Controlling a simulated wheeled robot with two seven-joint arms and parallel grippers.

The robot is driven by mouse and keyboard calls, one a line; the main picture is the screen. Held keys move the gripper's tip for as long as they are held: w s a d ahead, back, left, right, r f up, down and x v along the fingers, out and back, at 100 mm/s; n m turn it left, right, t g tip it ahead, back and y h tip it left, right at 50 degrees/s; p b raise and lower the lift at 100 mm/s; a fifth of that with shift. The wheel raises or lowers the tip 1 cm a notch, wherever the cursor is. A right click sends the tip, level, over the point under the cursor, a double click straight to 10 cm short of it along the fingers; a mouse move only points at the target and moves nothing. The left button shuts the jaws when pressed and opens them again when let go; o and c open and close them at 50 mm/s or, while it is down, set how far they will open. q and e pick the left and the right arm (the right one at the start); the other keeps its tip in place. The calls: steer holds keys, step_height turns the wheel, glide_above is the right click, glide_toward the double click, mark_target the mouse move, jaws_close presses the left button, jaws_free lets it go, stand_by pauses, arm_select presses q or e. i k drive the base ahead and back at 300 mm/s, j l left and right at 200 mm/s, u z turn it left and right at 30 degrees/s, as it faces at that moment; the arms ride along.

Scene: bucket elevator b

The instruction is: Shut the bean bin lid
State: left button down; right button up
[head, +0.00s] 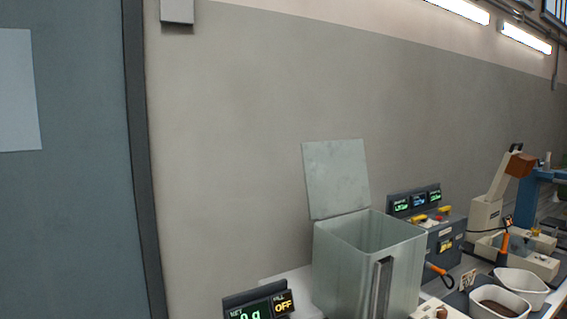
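The bean bin (340,268) is a tall, square, pale grey-green metal box near the bottom middle of the head view. Its lid (337,178) is open and stands nearly upright at the bin's back left edge, tilted slightly back. The bin's open top shows its inner walls; the bottom inside is hidden. A dark vertical strip (382,290) runs down the bin's front. Neither of my grippers is in view.
A grey wall is behind; a blue-grey door (70,220) is left.

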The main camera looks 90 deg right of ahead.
mark_target(335, 172)
steer(key=i+z, duration=0.25)
steer(key=z, duration=0.2)
steer(key=i+z, duration=0.25)
steer(key=z, duration=0.2)
steer(key=i+j+z, duration=0.1)
steer(key=z, duration=0.35)
steer(key=i+z, duration=0.2)
steer(key=z, duration=0.25)
steer(key=i+z, duration=0.2)
steer(key=z, duration=0.2)
steer(key=i+j+z, duration=0.15)
steer(key=z, duration=0.3)
steer(key=i+j+z, duration=0.15)
steer(key=z, duration=0.3)
steer(key=i+j+z, duration=0.1)
steer(key=j+z, duration=0.15)
steer(key=z, duration=0.15)
steer(key=i+j+z, duration=0.1)
steer(key=j+z, duration=0.15)
steer(key=z, duration=0.2)
